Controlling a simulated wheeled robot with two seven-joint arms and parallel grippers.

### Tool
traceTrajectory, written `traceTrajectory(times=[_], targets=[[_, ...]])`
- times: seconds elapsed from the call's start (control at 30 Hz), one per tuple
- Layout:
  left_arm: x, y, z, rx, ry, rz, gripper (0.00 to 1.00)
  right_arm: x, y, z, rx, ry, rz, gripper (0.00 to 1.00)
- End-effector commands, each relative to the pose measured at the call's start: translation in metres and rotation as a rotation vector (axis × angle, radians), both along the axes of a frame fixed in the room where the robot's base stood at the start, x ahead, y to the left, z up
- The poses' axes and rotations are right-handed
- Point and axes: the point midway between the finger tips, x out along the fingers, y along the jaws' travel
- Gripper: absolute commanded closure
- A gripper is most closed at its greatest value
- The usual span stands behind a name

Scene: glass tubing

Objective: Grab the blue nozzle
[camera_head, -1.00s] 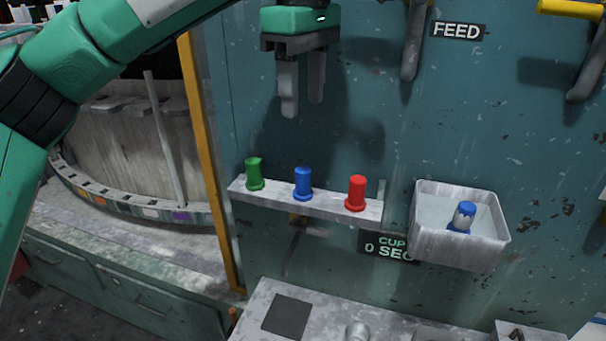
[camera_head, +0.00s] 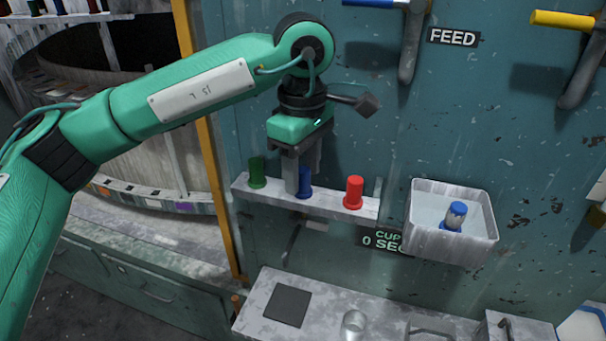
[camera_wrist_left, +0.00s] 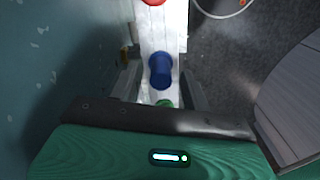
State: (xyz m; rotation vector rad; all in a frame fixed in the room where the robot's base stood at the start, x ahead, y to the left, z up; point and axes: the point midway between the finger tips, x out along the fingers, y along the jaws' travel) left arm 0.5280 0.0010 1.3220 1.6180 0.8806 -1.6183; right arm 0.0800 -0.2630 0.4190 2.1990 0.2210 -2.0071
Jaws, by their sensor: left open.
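The blue nozzle (camera_head: 305,184) stands upright on a narrow wall shelf (camera_head: 330,205), between a green nozzle (camera_head: 256,172) and a red nozzle (camera_head: 354,192). My left gripper (camera_head: 303,180) points down at it, open and empty. One finger hides part of the blue nozzle in the head view. In the left wrist view the blue nozzle (camera_wrist_left: 161,70) shows in the gap between the two fingers, with no clear contact. The red nozzle is at the top edge there, and the green one is mostly hidden by the gripper body. My right gripper is not in view.
A white bin (camera_head: 452,240) right of the shelf holds a blue-and-white piece (camera_head: 455,215). A FEED label (camera_head: 453,37) and hanging levers (camera_head: 412,45) are on the wall above. A counter with a clear cup (camera_head: 354,325) lies below.

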Motion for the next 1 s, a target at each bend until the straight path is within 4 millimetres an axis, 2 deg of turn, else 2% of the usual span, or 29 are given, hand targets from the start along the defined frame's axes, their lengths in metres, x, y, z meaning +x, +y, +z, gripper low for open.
traceTrajectory(times=[0.13,0.33,0.37,0.5,0.6,0.87,1.0], targets=[[-0.001,0.0,-0.011,0.001,0.001,-0.001,0.53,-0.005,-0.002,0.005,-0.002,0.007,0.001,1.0],[0.0,0.0,-0.012,0.0,0.0,-0.001,0.53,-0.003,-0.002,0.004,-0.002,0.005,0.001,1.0],[0.0,0.0,-0.012,0.0,0.0,-0.001,0.56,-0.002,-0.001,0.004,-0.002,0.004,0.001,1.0],[0.0,0.0,-0.012,0.0,0.0,-0.001,0.84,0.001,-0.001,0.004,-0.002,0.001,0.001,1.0],[0.0,0.0,-0.012,0.0,0.0,-0.001,1.0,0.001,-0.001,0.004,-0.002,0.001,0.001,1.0],[0.0,0.0,-0.01,-0.001,-0.001,-0.001,1.0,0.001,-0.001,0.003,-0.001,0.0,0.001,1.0],[0.0,-0.001,0.003,-0.002,-0.003,0.0,1.0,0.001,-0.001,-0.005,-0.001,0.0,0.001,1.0]])
